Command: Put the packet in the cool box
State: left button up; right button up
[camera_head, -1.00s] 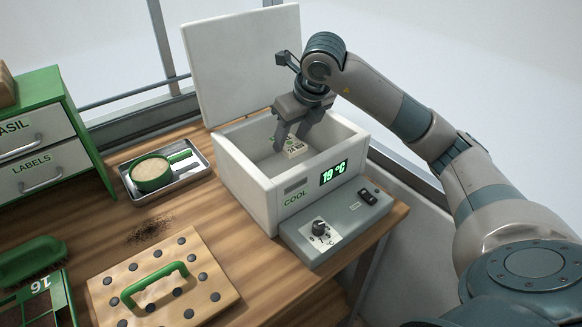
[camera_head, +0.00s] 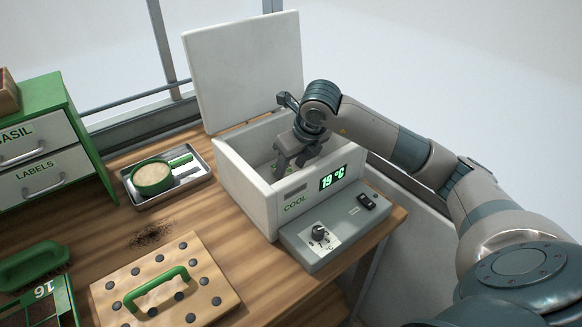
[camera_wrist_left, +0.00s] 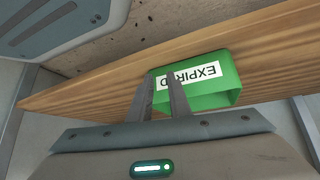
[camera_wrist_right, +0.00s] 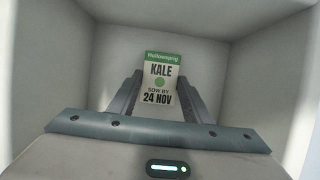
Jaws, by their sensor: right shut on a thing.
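The cool box (camera_head: 243,196) stands on the bench with its lid (camera_head: 245,70) raised. My right gripper (camera_head: 291,170) reaches down inside it, fingers pointing to the floor. It is shut on the packet, a white and green kale seed packet (camera_wrist_right: 160,80) that reads "SOW BY 24 NOV" in the right wrist view. In the head view the box's front wall and the gripper hide most of the packet. I cannot tell whether it touches the floor. My left gripper (camera_wrist_left: 160,78) has its fingers apart and empty, in front of a green "EXPIRED" bin (camera_wrist_left: 228,90).
A control panel (camera_head: 335,235) adjoins the box's front. A metal tray (camera_head: 195,172) with a green pot (camera_head: 152,177) stands left of it. A wooden plate with a green handle (camera_head: 210,265), a brush (camera_head: 35,262) and drawers (camera_head: 60,170) lie further left.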

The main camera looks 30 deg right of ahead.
jog(key=shift+f, duration=0.8)
jog(key=o, duration=1)
jog(key=shift+r, duration=0.1)
pick_arm(q)
jog(key=shift+s+a+f+g, duration=0.3)
jog(key=shift+s+a+f, duration=0.35)
jog(key=shift+s+a, duration=0.3)
pick_arm(e)
jog(key=shift+o, duration=0.2)
pick_arm(q)
jog(key=shift+d, duration=0.1)
